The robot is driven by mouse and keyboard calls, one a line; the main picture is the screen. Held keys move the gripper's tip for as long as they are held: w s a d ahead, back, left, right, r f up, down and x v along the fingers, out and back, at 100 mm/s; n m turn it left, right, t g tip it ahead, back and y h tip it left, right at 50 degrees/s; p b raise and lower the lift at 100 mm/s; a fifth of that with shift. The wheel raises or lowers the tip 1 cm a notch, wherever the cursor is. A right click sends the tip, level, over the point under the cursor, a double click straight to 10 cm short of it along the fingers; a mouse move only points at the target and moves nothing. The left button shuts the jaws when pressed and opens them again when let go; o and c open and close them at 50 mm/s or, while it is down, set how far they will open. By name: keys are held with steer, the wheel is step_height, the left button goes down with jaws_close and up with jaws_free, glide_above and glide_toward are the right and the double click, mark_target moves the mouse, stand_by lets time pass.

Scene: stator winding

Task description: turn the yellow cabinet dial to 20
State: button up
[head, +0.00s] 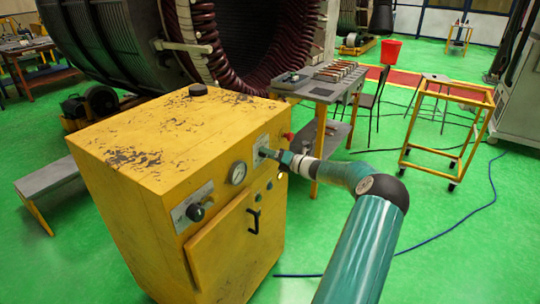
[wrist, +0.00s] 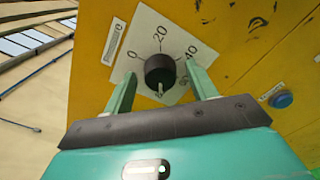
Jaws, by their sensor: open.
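The yellow cabinet (head: 160,130) stands in the middle left of the head view. In the wrist view its black dial (wrist: 160,70) sits on a pale scale plate (wrist: 148,28) marked 0, 20 and 40, with lower marks partly hidden. A light mark shows at the knob's lower edge, on the side away from 20. My gripper (wrist: 162,77) is open, with one finger on each side of the dial. I cannot tell whether the fingers touch it. In the head view my gripper (head: 268,153) is at the upper right plate of the cabinet front, hiding the dial.
A round gauge (head: 238,173) and another black knob (head: 197,211) lie left of my gripper on the cabinet front. A door handle (head: 254,221) sticks out below. A blue button (wrist: 282,99) is at right in the wrist view. A grey workbench (head: 318,85) stands behind.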

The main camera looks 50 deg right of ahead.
steer(key=shift+c, duration=0.5)
steer(key=c, duration=0.9)
steer(key=shift+n, duration=0.3)
